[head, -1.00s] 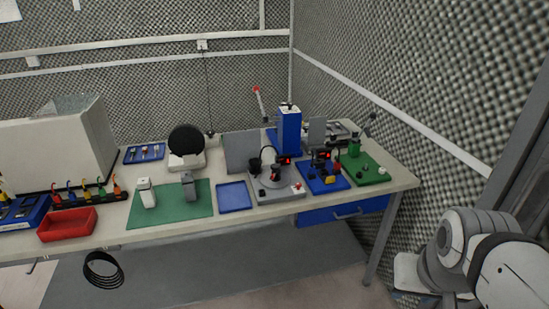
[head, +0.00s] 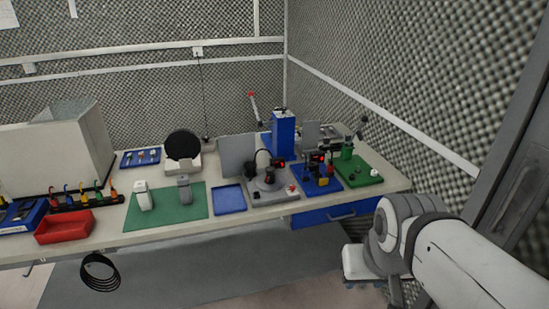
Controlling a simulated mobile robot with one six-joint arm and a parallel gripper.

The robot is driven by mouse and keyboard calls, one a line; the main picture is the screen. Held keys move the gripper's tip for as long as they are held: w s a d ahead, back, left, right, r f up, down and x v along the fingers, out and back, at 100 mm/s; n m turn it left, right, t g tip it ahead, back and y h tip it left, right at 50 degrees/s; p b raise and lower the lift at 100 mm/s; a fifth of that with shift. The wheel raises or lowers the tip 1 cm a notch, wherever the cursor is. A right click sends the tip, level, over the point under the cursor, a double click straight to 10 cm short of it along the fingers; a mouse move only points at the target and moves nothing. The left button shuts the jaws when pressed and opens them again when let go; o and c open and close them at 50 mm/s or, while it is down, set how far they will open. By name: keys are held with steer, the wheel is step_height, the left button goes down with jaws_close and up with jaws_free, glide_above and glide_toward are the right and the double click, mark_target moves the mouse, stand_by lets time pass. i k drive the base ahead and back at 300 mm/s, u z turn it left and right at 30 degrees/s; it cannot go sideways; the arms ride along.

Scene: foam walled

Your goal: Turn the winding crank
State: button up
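Several small devices stand at the right end of the workbench. One has a green base (head: 360,171) with a green post and a dark angled handle (head: 361,128) rising at its back right. This may be the winding crank, but it is too small to tell. To its left is a fixture on a blue base (head: 318,181) with black and yellow parts. Left of that is a grey unit (head: 270,192) with a round top and black parts. My arm reaches in from the lower right, in front of the bench and apart from it. I cannot make out my gripper.
A blue press-like tower (head: 284,135) and a red-tipped lever (head: 253,107) stand behind the devices. A blue tray (head: 229,199), green mat (head: 166,213) and red bin (head: 64,227) lie to the left. A foam wall (head: 420,100) closes the right side. Floor in front is open.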

mark_target(269, 182)
steer(key=i, duration=0.95)
steer(key=u, duration=0.05)
